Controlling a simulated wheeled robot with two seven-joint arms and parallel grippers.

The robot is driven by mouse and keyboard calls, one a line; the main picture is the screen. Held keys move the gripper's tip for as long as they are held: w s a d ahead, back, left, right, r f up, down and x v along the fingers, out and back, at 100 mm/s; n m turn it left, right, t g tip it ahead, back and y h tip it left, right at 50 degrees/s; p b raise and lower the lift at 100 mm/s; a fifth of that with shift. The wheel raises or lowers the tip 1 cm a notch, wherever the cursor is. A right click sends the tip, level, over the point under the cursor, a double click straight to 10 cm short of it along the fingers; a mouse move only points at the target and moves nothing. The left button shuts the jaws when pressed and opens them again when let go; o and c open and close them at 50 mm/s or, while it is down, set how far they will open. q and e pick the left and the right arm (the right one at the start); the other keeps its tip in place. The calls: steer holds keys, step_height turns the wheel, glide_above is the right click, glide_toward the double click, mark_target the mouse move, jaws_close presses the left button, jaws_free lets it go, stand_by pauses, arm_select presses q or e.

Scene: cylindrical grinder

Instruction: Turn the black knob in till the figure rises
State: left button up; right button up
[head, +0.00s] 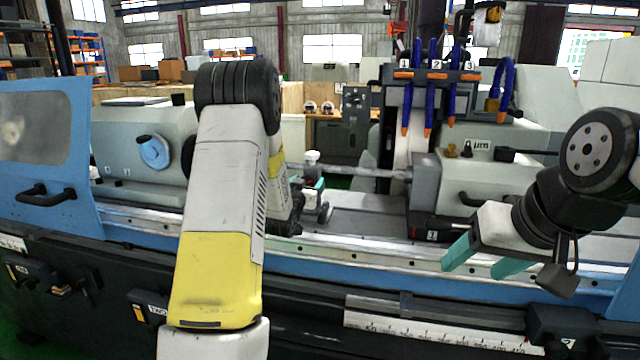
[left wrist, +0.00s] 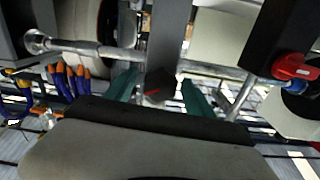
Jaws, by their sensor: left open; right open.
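A black knob (left wrist: 160,86) with a red mark shows in the left wrist view, at the end of a grey upright bar. My left gripper (left wrist: 160,92) is open, with one teal finger on each side of the knob and gaps visible between. In the head view my left gripper (head: 318,200) is partly hidden by my arm, over the machine's middle; I cannot make out the knob there. A figure plate (head: 477,146) reading about "0 µm" is on the grey housing at right. My right gripper (head: 490,262) is open and empty in front of the machine's right side.
A thin metal shaft (head: 365,171) runs across the machine behind my left gripper. Blue hoses with orange tips (head: 430,90) hang above, right of centre. A red knob (left wrist: 294,67) is at right in the left wrist view. A blue door (head: 45,150) stands at left.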

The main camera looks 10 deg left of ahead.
arm_select(q)
jaws_close()
steer(key=shift+m, duration=0.3)
steer(key=c, duration=1.4)
jaws_free()
steer(key=shift+m, duration=3)
steer(key=shift+o, duration=0.2)
steer(key=shift+f, duration=0.1)
steer(key=o, duration=1.4)
steer(key=shift+c, duration=0.2)
steer(key=s, duration=0.8)
steer(key=shift+a, duration=0.15)
